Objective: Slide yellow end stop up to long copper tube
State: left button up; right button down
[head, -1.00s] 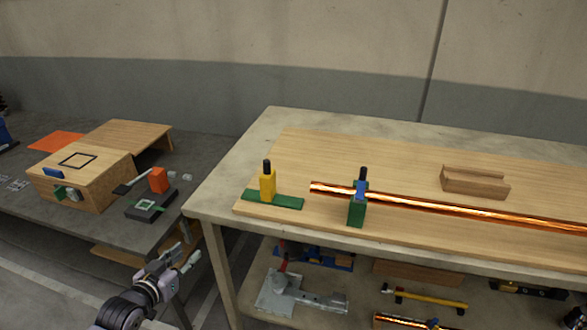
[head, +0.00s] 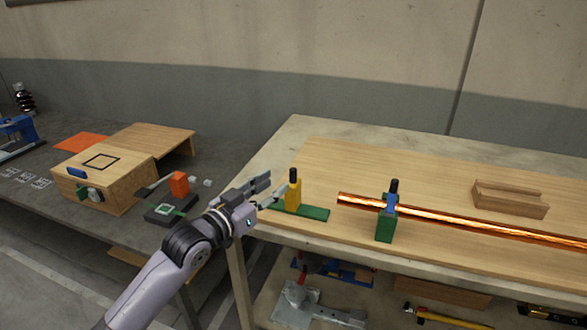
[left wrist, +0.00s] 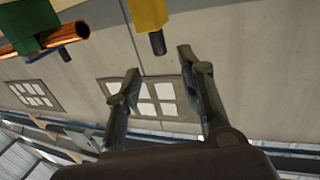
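The yellow end stop (head: 294,192), with a black knob on top, stands on a green rail (head: 313,213) at the left end of the wooden board. The long copper tube (head: 450,214) lies to its right, held in a green clamp (head: 385,229); a gap separates tube end and stop. My left gripper (head: 276,188) is open and empty, just left of the end stop in the head view. In the left wrist view its fingers (left wrist: 158,70) are spread, with the end stop (left wrist: 150,14) beyond them and the copper tube (left wrist: 70,33) at left. My right gripper is not in view.
A grooved wooden block (head: 510,200) sits behind the tube on the board (head: 350,165). A side table at left holds a wooden box (head: 95,180) and an orange block (head: 179,184). Tools lie on the shelf below the workbench.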

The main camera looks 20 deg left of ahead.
aim_at(291, 172)
pick_arm(q)
jog(key=x, duration=0.8)
jog(key=shift+w+d, duration=0.1)
jog(key=shift+w, duration=0.15)
jog(key=shift+c, duration=0.6)
grip_shut()
jog(key=shift+d+p, duration=0.1)
jog(key=shift+p, duration=0.2)
